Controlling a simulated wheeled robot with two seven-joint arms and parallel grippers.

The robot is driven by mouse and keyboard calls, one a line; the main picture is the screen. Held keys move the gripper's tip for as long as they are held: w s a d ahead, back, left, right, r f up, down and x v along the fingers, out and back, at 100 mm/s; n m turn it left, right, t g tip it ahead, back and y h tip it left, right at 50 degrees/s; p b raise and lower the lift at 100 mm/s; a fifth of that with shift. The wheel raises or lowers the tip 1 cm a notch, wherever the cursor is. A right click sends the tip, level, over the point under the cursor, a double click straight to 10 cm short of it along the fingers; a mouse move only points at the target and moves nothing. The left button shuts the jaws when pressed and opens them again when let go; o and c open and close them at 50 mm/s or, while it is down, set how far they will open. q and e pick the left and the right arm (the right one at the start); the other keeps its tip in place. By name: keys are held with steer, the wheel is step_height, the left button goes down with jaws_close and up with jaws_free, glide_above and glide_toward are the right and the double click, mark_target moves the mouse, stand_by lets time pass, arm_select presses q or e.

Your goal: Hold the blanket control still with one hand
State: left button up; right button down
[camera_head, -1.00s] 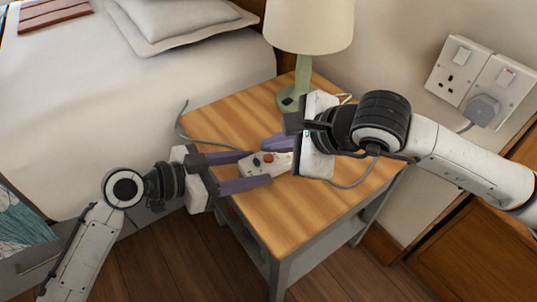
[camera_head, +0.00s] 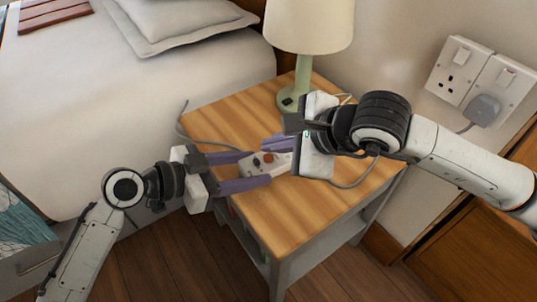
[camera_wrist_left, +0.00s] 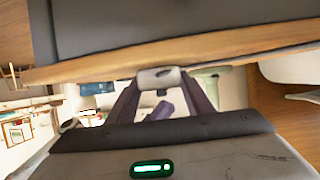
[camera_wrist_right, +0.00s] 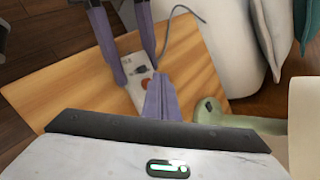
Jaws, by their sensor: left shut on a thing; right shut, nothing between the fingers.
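The blanket control (camera_head: 279,167) is a small white handset with an orange-red button and a dark one, at the bedside table's middle. My left gripper (camera_head: 260,167) comes from the left, shut on the control with a purple finger on each side. The left wrist view shows the control's end (camera_wrist_left: 158,77) between those fingers. My right gripper (camera_head: 270,143) is shut and empty, close to the control. In the right wrist view its joined fingertips (camera_wrist_right: 160,78) are near the orange-red button; touching or apart, I cannot tell. My right wrist hides part of the control in the head view.
The wooden bedside table (camera_head: 310,215) bears a green lamp (camera_head: 295,95) at the back. A grey cord (camera_head: 195,137) runs over its left edge towards the bed (camera_head: 120,110). Wall sockets (camera_head: 485,80) with a plug are at right. The table's front is clear.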

steer(key=shift+f, duration=0.45)
steer(key=shift+f, duration=0.45)
stand_by(0.7)
steer(key=shift+r, duration=0.9)
steer(key=shift+r, duration=2.5)
stand_by(0.5)
step_height(320, 180, up, 4)
steer(key=shift+f, duration=0.1)
